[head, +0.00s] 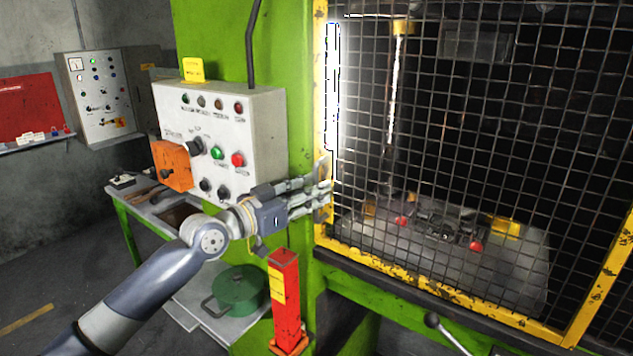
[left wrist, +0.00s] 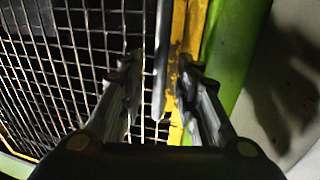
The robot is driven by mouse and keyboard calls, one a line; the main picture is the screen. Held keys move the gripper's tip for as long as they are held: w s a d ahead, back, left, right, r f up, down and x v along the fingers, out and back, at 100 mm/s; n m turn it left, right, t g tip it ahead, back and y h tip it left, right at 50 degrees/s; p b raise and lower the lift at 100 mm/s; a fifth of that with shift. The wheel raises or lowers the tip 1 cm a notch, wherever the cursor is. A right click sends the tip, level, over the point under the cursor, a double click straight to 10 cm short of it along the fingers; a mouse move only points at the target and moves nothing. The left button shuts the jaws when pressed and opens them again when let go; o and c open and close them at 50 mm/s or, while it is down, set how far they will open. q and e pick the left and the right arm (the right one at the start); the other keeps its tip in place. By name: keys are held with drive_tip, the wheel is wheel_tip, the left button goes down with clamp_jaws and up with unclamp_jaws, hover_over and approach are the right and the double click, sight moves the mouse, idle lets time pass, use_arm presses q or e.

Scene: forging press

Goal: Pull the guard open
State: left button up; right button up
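The guard is a black wire mesh panel in a yellow frame (head: 450,292) on the front of the green press. In the left wrist view its yellow frame edge (left wrist: 178,100) and mesh (left wrist: 70,60) show. A grey upright bar (left wrist: 161,60), seemingly the guard's handle, stands beside that edge. My left gripper (head: 326,192) is at the guard's left edge. In the left wrist view its fingers (left wrist: 158,75) are spread, with the bar between them and gaps on both sides. My right gripper is out of view.
A control box (head: 225,130) with buttons is close behind my left gripper. A red post (head: 285,300) stands below it. A bench (head: 150,205) and a green round lidded pot (head: 238,290) are at the lower left. A black-knobbed lever (head: 440,328) sticks out below the guard.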

use_arm(q)
drive_tip(key=shift+w+d, duration=0.5)
drive_tip(key=shift+w, duration=0.05)
clamp_jaws()
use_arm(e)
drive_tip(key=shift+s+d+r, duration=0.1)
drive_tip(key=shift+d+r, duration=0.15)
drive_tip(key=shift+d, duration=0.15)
use_arm(q)
drive_tip(key=shift+f, duration=0.1)
